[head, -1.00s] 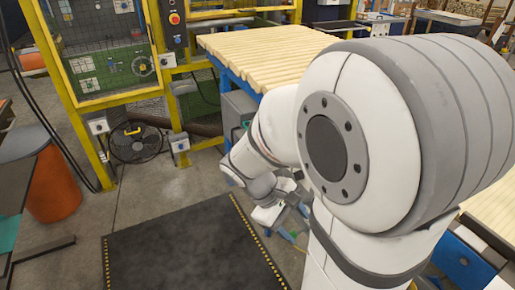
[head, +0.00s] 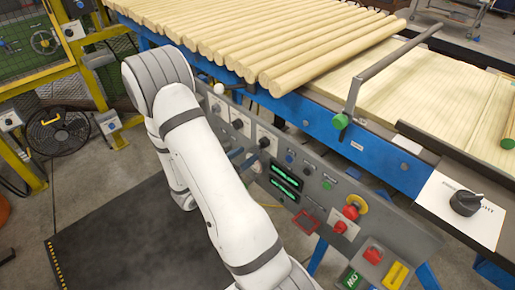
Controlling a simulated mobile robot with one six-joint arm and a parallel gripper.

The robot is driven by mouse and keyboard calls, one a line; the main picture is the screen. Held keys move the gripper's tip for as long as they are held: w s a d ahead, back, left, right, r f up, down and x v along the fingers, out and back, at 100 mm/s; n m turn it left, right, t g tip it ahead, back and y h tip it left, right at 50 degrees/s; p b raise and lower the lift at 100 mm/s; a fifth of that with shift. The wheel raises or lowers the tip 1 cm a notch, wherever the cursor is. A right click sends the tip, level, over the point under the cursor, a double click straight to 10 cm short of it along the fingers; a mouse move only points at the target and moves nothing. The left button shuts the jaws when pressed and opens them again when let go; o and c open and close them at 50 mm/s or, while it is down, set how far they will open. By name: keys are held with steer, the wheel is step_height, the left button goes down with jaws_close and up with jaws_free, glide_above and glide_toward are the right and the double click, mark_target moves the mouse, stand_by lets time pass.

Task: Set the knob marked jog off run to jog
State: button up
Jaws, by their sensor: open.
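A grey control panel (head: 325,190) on the blue machine frame runs along the middle of the head view. Black knobs on white plates sit on its left part: one knob (head: 216,108), a second knob (head: 237,124) and a third knob (head: 264,142). Their markings are too small to read, so I cannot tell which says jog off run, nor its setting. My white arm crosses in front of the panel's left end. My gripper (head: 243,157) shows only as small dark fingers past the arm's edge, open, close to the panel below the third knob. Its body is hidden.
A red emergency button (head: 350,212) with a yellow collar, lit green displays (head: 285,182) and other buttons fill the panel's right part. A large black knob (head: 466,202) sits on a white plate at right. Wood rods (head: 270,45) lie above. A dark mat (head: 115,240) covers the floor.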

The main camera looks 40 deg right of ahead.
mark_target(263, 143)
steer(key=d, duration=0.6)
steer(key=shift+w+d, duration=0.2)
steer(key=shift+d, duration=0.05)
steer(key=shift+c, duration=0.4)
